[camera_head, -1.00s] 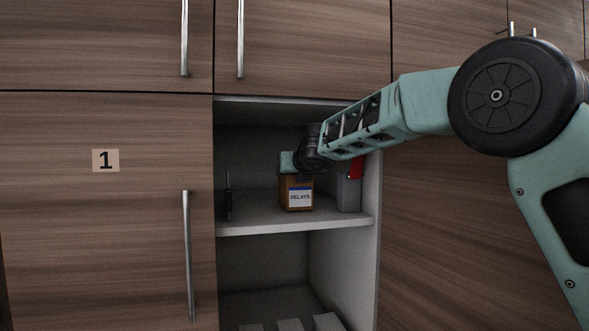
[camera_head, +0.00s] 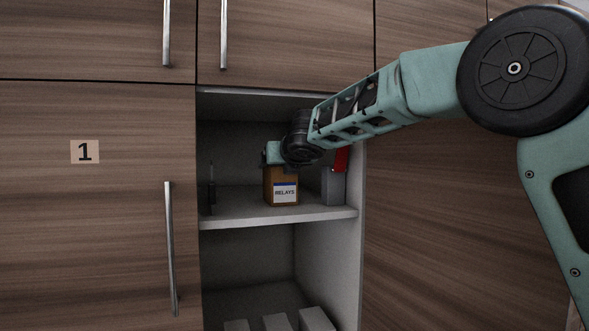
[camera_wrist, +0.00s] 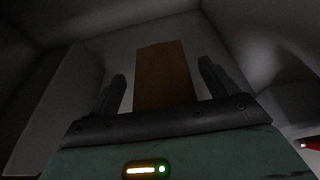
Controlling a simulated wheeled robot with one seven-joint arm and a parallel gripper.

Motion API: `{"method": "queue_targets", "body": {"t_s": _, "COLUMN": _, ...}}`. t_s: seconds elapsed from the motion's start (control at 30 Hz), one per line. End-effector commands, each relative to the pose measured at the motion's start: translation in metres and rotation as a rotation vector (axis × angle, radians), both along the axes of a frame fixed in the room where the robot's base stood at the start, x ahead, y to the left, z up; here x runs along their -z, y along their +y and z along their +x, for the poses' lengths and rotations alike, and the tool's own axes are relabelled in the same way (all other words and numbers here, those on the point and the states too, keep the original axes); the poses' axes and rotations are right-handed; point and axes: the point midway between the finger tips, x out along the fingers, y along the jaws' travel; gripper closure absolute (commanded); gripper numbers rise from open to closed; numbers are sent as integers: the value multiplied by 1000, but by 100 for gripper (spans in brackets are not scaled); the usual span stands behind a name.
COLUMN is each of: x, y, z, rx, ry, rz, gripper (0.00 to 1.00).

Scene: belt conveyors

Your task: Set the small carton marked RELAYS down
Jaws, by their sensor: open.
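The small carton marked RELAYS (camera_head: 284,192) is brown with a white and blue label. It stands upright on the upper shelf (camera_head: 240,214) of the open cabinet. My gripper (camera_head: 272,158) is at the top of the carton, inside the compartment. In the wrist view the carton (camera_wrist: 164,72) shows between the two fingers of my gripper (camera_wrist: 160,88), with dark gaps on both sides. The fingers are open. The carton's far side is hidden, and my wrist covers part of its top in the head view.
A grey item with a red part (camera_head: 334,186) stands right of the carton, close to the side wall. A thin dark upright item (camera_head: 211,190) stands at the left. Grey blocks (camera_head: 277,322) lie in the compartment below. A closed door marked 1 (camera_head: 85,151) is at the left.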

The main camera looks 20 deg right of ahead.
Motion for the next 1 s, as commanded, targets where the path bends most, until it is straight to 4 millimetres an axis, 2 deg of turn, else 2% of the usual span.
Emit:
{"method": "queue_targets", "body": {"t_s": 0.03, "x": -2, "y": 0, "z": -12, "rx": -1, "ry": -4, "rz": 1, "gripper": 15}}
{"method": "queue_targets", "body": {"t_s": 0.3, "x": -2, "y": 0, "z": -75, "rx": -2, "ry": -3, "rz": 2, "gripper": 15}}
{"method": "queue_targets", "body": {"t_s": 0.5, "x": -3, "y": 0, "z": -114, "rx": 0, "ry": -2, "rz": 0, "gripper": 15}}
{"method": "queue_targets", "body": {"t_s": 0.7, "x": -4, "y": 0, "z": -134, "rx": 0, "ry": 0, "rz": 0, "gripper": 15}}
{"method": "queue_targets", "body": {"t_s": 1.0, "x": -5, "y": 0, "z": -138, "rx": 0, "ry": 1, "rz": 1, "gripper": 15}}
